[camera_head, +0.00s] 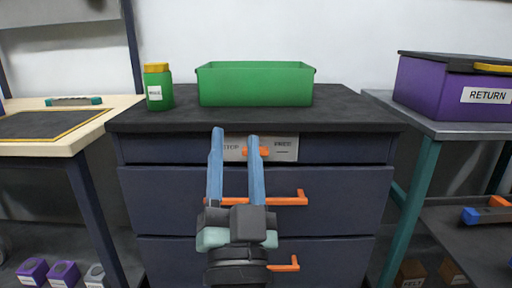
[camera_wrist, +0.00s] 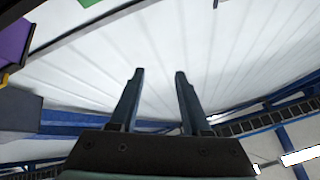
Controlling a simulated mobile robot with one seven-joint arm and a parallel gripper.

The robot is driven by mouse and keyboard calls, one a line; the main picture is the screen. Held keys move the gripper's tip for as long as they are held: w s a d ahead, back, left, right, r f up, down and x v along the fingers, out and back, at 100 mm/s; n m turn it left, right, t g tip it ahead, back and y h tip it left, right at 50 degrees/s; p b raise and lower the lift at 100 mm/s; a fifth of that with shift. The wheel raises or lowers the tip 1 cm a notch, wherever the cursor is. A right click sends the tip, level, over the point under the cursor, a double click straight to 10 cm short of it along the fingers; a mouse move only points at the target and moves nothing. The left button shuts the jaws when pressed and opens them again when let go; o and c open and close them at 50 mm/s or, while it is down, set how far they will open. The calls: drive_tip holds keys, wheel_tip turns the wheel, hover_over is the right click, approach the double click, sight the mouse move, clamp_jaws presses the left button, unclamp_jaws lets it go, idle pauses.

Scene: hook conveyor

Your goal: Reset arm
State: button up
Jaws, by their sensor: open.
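My gripper (camera_head: 236,140) is in front of a dark drawer cabinet (camera_head: 345,200) in the head view, with its two blue fingers pointing up and apart. Nothing shows between them. In the wrist view my gripper (camera_wrist: 158,75) also has its fingers spread and empty, against a white ridged surface (camera_wrist: 210,45). My wrist and fingers hide part of the drawer fronts and part of a label (camera_head: 284,149) on the top drawer.
A green bin (camera_head: 255,88) and a green jar with a yellow lid (camera_head: 158,90) stand on the cabinet top. A purple RETURN box (camera_head: 430,88) is on the right table. Orange drawer handles (camera_head: 290,200) stick out near my gripper. A wooden-edged table (camera_head: 92,128) stands left.

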drive_tip(key=s+d+r+n+t+p, duration=0.1)
drive_tip(key=s+r, duration=0.3)
drive_tip(key=r, duration=0.3)
drive_tip(key=s+d+r+n+t+h+p, duration=0.1)
drive_tip(key=s+r+n, duration=0.1)
drive_tip(key=s+r, duration=0.35)
drive_tip(key=s+d+r+n+p, duration=0.1)
drive_tip(key=s+r+p, duration=0.1)
drive_tip(key=r, duration=0.7)
wheel_tip(320, 180, up, 38)
drive_tip(key=p, duration=3.7)
wheel_tip(320, 180, down, 68)
drive_tip(key=b, duration=6.7)
drive_tip(key=shift+s+d, duration=0.25)
drive_tip(key=shift+d, duration=0.1)
drive_tip(key=shift+r, duration=0.15)
